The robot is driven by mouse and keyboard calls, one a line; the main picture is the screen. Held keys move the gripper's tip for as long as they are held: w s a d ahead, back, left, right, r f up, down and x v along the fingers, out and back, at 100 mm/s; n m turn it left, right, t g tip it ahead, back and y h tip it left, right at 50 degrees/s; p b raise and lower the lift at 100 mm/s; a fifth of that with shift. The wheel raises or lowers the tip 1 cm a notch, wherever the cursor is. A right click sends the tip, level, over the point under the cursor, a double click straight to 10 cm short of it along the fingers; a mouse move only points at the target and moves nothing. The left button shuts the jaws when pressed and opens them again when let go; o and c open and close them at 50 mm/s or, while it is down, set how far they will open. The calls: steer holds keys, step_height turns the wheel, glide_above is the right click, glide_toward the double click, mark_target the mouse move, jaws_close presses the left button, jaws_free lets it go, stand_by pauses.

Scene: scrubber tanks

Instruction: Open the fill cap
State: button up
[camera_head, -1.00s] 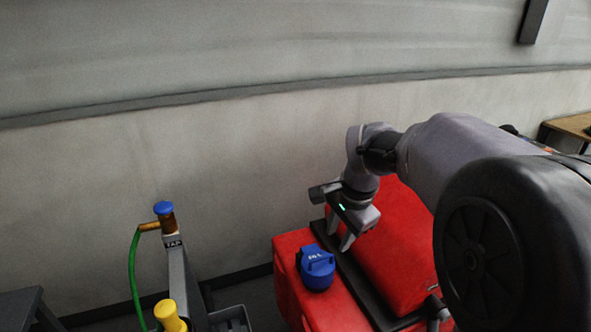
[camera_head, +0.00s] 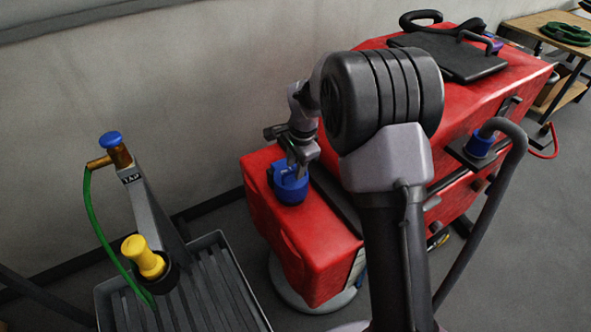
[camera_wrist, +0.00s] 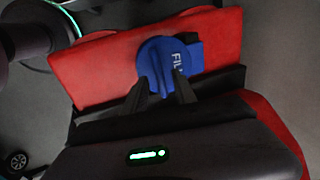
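The blue fill cap (camera_head: 291,187) sits on the near left end of the red machine (camera_head: 265,215). It also shows in the wrist view (camera_wrist: 161,58) with white "FIL" lettering partly visible and a raised grip ridge. My gripper (camera_head: 299,166) is right at the cap from above. In the wrist view its two dark fingers (camera_wrist: 161,84) stand apart, one on each side of the ridge, with a gap visible. I cannot tell whether either finger touches the cap. The cap appears seated on its opening, and what is under it is hidden.
A tap post with blue knob (camera_head: 110,139), green hose (camera_head: 90,215) and yellow nozzle (camera_head: 144,256) stands left by a grey grated tray (camera_head: 215,285). A wall is behind. A wooden table (camera_head: 540,35) stands at far right. Grey floor is open at right.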

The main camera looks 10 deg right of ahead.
steer(key=shift+f, duration=0.1)
jaws_close()
stand_by(1.4)
